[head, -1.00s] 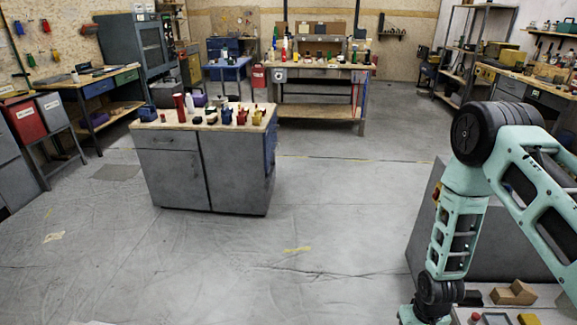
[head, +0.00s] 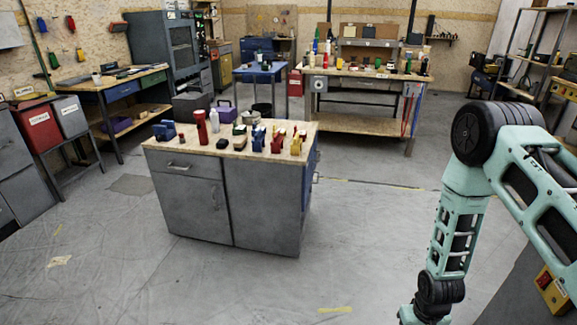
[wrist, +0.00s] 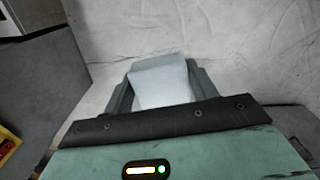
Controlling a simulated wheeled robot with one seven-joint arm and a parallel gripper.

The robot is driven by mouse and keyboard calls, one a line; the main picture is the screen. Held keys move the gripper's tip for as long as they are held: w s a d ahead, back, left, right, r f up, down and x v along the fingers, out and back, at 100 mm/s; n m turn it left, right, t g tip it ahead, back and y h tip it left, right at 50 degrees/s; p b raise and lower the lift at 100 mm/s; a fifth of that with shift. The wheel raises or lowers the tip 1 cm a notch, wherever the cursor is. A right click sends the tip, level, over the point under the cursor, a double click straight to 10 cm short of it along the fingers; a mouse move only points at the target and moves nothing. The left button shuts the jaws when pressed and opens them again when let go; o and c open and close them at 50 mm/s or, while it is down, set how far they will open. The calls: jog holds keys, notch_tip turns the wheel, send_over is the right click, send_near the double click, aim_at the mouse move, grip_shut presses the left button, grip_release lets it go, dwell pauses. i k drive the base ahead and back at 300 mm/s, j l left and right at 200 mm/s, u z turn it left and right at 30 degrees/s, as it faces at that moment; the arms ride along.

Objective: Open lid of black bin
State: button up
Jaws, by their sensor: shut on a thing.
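No bin that is clearly black stands out. A dark box (head: 190,106) sits on the floor behind the near cabinet in the head view, and a small dark container (head: 262,108) shows by the blue table; I cannot tell whether either is the black bin, and no lid detail is visible. In the wrist view my gripper (wrist: 162,72) is shut on a pale, whitish block (wrist: 162,84) held between its two fingers. The gripper itself is below the head view. Both dark containers are far from it, beyond the cabinet.
A grey cabinet (head: 230,200) with several small tools on its wooden top stands ahead. A red bin (head: 38,128) and a grey bin (head: 69,116) stand on a rack at left. A workbench (head: 360,125) is at the back. The floor (head: 110,260) is clear at front left.

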aim_at(186, 96)
jog(key=i+l+u, duration=0.15)
jog(key=i, duration=0.25)
jog(key=i+l+u, duration=0.1)
jog(key=i, duration=0.3)
jog(key=i+l+u, duration=0.15)
jog(key=i, duration=0.25)
